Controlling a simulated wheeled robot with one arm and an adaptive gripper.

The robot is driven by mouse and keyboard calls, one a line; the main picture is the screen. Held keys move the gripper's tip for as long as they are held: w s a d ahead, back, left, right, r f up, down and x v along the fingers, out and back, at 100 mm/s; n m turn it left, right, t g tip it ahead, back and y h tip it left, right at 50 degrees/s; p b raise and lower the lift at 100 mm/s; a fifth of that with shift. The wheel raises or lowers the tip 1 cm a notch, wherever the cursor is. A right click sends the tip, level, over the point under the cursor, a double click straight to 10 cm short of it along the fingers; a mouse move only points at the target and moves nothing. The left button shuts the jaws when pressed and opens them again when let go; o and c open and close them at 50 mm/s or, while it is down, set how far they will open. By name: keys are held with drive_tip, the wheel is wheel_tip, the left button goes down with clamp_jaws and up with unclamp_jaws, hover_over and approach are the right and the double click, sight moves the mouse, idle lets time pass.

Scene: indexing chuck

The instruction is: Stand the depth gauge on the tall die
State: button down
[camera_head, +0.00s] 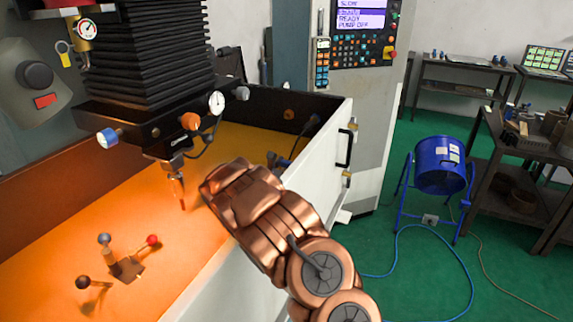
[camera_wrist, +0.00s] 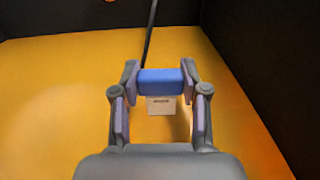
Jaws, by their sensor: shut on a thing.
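In the wrist view, my gripper (camera_wrist: 160,78) is shut on a blue bar-shaped block (camera_wrist: 160,87), with one finger pressed on each end. A pale block (camera_wrist: 161,105) with a small dark mark shows just below the blue one; I cannot tell whether the two are joined or only in line. I cannot tell for sure which of these is the depth gauge or the tall die.
The orange tank floor (camera_wrist: 55,110) around the blocks looks clear, with dark walls at the sides. In the head view, the machine head (camera_head: 150,100) hangs over the tank with a thin electrode (camera_head: 178,190). A fixture with coloured ball-ended levers (camera_head: 124,268) stands at the front left.

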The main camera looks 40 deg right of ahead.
drive_tip(key=c, duration=0.5)
unclamp_jaws()
drive_tip(key=v, duration=1.2)
